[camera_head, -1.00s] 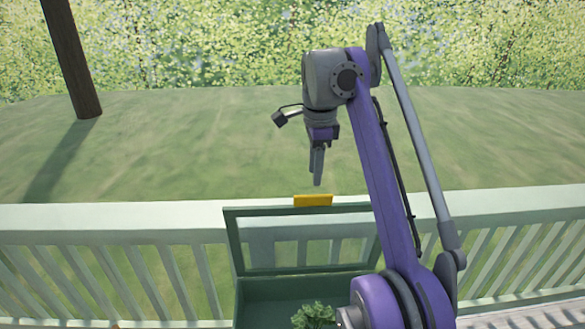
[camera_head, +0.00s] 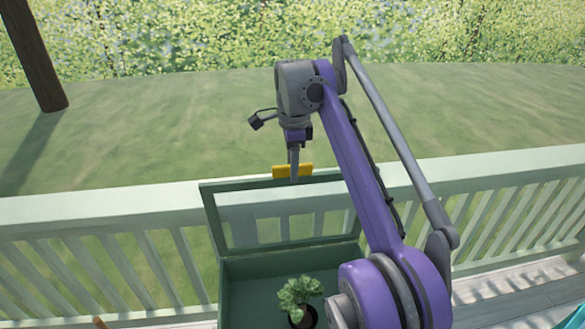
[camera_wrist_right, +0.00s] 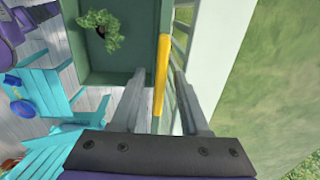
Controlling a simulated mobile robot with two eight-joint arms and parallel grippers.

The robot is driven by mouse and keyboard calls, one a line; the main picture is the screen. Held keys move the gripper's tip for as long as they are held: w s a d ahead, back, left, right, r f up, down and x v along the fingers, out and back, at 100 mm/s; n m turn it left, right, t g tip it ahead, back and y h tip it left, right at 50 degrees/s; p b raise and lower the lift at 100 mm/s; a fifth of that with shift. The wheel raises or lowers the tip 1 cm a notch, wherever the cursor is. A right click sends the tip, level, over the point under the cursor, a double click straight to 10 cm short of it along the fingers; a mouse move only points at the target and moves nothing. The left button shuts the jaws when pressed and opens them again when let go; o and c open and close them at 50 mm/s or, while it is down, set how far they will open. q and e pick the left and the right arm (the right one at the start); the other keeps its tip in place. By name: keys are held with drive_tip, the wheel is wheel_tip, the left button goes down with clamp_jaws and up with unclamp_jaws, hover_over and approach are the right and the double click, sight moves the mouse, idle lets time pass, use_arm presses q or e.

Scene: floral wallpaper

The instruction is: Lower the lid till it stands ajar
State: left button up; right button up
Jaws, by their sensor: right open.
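The lid (camera_head: 208,214) is a dark green frame with a clear pane. It stands raised, nearly upright, at the back of a green box (camera_head: 262,267). A yellow handle (camera_head: 278,172) sits on the lid's top edge. My right gripper (camera_head: 294,178) is at that handle, pointing down. In the right wrist view, my right gripper's (camera_wrist_right: 160,74) fingers are apart, with the yellow handle (camera_wrist_right: 161,50) between them and a gap on each side. My left gripper is not in view.
A potted leafy plant (camera_head: 299,294) stands inside the box. A pale railing (camera_head: 110,206) runs close behind the lid, with grass beyond. Turquoise chairs (camera_wrist_right: 45,90) stand on the deck in the right wrist view.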

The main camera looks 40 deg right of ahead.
drive_tip(key=shift+c, duration=0.2)
clamp_jaws()
idle(1.3)
